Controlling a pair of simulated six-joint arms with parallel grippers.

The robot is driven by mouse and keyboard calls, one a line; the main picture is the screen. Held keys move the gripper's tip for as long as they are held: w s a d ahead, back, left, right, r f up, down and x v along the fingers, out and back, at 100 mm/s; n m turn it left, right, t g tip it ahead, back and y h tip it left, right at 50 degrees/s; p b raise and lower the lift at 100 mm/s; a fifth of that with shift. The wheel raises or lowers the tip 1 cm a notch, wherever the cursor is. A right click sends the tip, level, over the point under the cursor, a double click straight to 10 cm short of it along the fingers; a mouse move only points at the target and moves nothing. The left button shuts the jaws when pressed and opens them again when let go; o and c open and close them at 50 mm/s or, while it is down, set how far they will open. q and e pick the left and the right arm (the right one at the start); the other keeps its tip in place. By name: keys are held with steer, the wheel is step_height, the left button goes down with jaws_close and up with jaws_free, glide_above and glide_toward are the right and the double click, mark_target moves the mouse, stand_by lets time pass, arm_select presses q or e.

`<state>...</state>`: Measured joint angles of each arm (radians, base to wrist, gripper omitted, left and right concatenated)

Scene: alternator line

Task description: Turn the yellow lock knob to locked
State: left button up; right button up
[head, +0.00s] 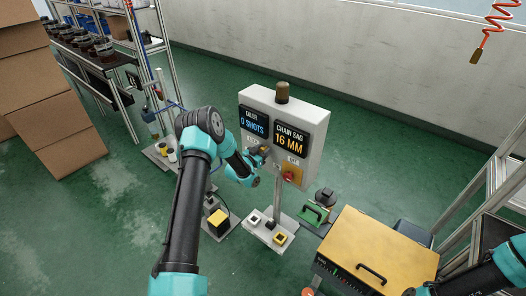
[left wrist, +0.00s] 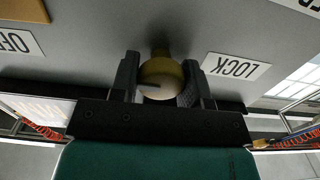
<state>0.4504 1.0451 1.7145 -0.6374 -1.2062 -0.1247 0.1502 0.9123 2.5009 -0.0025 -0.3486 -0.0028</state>
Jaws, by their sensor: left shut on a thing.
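The yellow lock knob (left wrist: 162,76) sits on the grey panel face in the left wrist view, with a pale round front and a dark mark on its left half. My left gripper (left wrist: 158,88) is shut on it, one finger on each side. A LOCK label (left wrist: 237,67) is right of the knob and a partly cut-off label (left wrist: 18,41) is left of it. In the head view my left gripper (head: 258,156) is at the front of the control box (head: 313,119), under its displays, and hides the knob there. My right arm shows at the lower right, its gripper outside the picture.
A red rotary switch on a yellow plate (head: 292,174) is right of the left gripper. Below the box are a small plate with push buttons (head: 266,232), a green-handled item (head: 314,214) and a yellow-topped case (head: 378,246). Cardboard boxes (head: 45,90) stand at the left.

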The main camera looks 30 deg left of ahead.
arm_select(q)
steer(key=shift+m, duration=0.4)
steer(key=m, duration=0.3)
steer(key=shift+m, duration=0.3)
steer(key=m, duration=0.4)
steer(key=shift+d, duration=0.15)
steer(key=m, duration=0.5)
steer(key=shift+f, duration=0.15)
steer(key=m, duration=0.4)
steer(key=shift+m, duration=0.3)
steer(key=o, duration=0.9)
steer(key=shift+c, duration=0.2)
steer(key=shift+s, duration=0.15)
